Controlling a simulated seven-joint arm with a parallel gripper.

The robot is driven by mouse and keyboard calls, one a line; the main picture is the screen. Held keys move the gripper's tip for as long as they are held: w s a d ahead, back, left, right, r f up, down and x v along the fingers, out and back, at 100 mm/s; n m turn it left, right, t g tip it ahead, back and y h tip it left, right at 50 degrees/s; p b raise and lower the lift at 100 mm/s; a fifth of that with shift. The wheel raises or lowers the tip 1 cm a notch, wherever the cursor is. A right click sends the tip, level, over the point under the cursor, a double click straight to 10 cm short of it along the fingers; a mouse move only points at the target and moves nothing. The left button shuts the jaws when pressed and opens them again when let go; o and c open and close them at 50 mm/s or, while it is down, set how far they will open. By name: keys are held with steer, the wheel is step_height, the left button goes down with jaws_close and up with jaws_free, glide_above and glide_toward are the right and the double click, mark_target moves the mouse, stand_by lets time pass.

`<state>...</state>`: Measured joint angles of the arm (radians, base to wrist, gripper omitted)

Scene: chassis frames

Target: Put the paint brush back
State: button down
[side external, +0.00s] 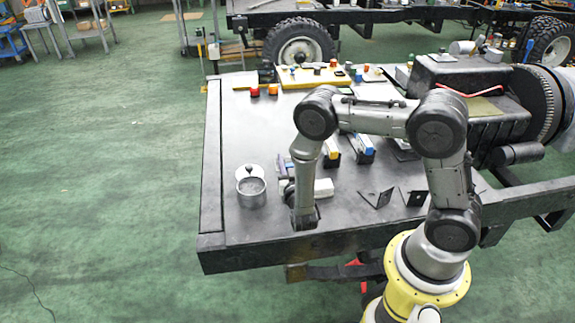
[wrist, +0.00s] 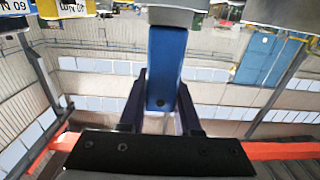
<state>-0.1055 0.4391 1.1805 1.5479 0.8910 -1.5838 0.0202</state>
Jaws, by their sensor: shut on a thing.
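In the wrist view, a blue strip with a small hole near its end, seemingly the paint brush handle (wrist: 167,60), stands between the two dark fingers of my gripper (wrist: 161,108). My gripper is shut on it. A grey metal part at the top edge of the wrist view adjoins the blue strip; I cannot tell if it belongs to the brush. In the side view, my gripper (side external: 284,168) is low over the left part of the dark table (side external: 222,130), right of a round silver can (side external: 251,193). The brush is not clearly visible there.
Black angle brackets (side external: 376,197) and blue and yellow blocks (side external: 362,150) lie to the right of my gripper. Red and orange buttons (side external: 254,90) and a yellow panel (side external: 310,78) are at the back. An engine block (side external: 465,90) stands at the right.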

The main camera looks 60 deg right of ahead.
steer(key=shift+f, duration=0.8)
steer(key=c, duration=0.6)
jaws_free()
steer(key=shift+f, duration=0.15)
